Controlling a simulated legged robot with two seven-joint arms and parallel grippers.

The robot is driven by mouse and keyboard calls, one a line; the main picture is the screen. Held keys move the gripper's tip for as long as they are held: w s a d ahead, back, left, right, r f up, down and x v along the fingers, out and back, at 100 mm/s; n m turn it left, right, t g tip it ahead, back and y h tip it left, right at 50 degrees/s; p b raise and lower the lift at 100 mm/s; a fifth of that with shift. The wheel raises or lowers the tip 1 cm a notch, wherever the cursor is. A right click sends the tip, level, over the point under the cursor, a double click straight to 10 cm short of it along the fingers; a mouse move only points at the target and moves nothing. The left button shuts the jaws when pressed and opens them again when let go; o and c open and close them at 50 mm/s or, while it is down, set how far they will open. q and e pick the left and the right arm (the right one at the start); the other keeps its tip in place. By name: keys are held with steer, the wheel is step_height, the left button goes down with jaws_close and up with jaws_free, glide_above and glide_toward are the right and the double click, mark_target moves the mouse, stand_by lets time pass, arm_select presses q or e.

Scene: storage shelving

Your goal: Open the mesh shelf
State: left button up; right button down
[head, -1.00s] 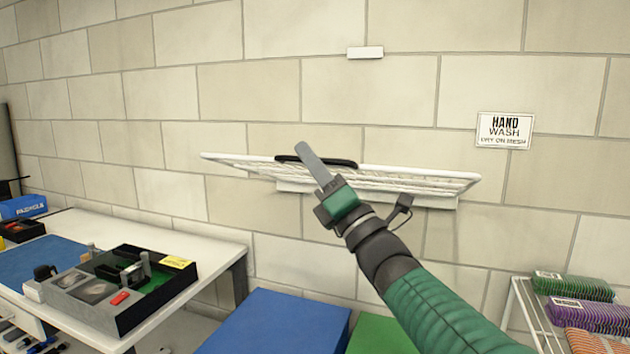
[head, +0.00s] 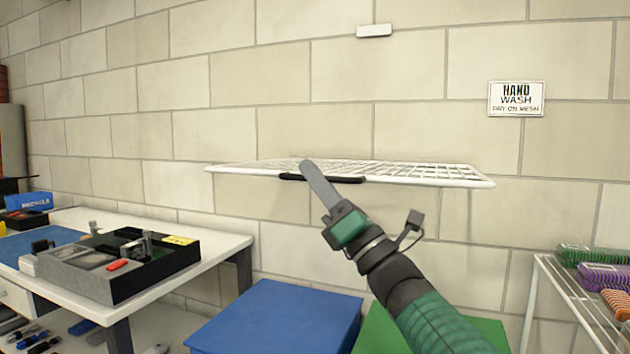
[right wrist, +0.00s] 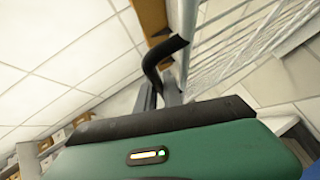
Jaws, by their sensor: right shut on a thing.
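The white wire mesh shelf (head: 420,173) stands out from the wall, close to level, in the head view. It also shows in the right wrist view (right wrist: 240,50). Its black handle (head: 345,179) is on the front edge, left of the middle. The handle also shows in the right wrist view (right wrist: 152,65). My right gripper (head: 308,170) is at the handle, shut on it, with its finger crossing in front of the handle in the head view. The green wrist hides part of the jaws in the right wrist view. My left gripper is not in view.
A white table (head: 215,240) with a dark tray (head: 130,290) stands at the left. Blue (head: 285,315) and green (head: 470,332) boxes stand below the shelf. A wire rack (head: 540,290) with colourful packs is at the right. A sign (head: 516,98) hangs on the wall.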

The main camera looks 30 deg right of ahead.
steer(key=c, duration=1.8)
jaws_free()
steer(key=shift+o, duration=0.2)
steer(key=p+v, duration=0.2)
steer(key=v, duration=1.5)
steer(key=shift+w, duration=0.1)
